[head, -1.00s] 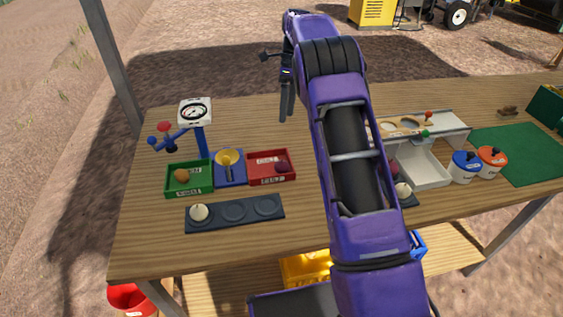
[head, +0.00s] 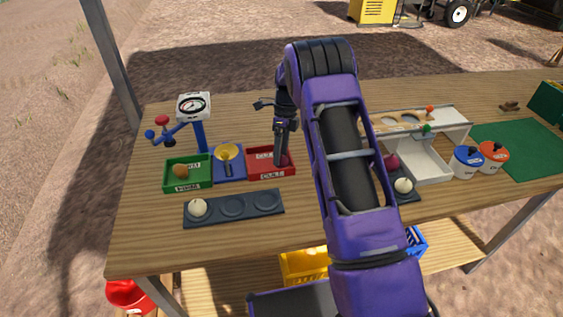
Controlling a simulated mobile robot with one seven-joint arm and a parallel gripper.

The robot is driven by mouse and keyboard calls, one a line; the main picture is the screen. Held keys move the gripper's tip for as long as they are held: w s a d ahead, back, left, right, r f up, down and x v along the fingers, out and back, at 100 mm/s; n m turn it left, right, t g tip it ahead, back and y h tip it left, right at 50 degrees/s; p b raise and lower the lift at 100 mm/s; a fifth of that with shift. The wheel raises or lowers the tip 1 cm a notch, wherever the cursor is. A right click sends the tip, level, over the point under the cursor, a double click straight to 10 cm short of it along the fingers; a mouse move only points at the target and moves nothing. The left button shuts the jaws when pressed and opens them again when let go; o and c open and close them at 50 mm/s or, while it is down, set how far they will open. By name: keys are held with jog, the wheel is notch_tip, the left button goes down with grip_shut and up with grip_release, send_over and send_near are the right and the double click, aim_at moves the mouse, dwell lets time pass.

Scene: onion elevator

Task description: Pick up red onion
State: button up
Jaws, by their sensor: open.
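A small dark red onion (head: 286,159) lies in the right part of the red tray (head: 257,174), partly hidden by my gripper. My gripper (head: 280,162) points down over that tray, its fingers at or just above the onion. It is open; whether the onion sits between the fingers I cannot tell. Another red onion (head: 392,163) shows just right of my arm, by a dark tray with a white onion (head: 403,186); my arm hides part of that area.
A green tray (head: 187,187) with a brown onion (head: 181,171) stands left, beside a gauge post (head: 201,135) and a blue plate (head: 238,177). A dark strip (head: 233,209) with a white onion lies in front. A white elevator frame (head: 432,162) and lidded pots (head: 468,163) stand right.

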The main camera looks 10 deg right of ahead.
jog(key=shift+s+a+f, duration=0.1)
jog(key=shift+f, duration=0.45)
jog(key=c, duration=1)
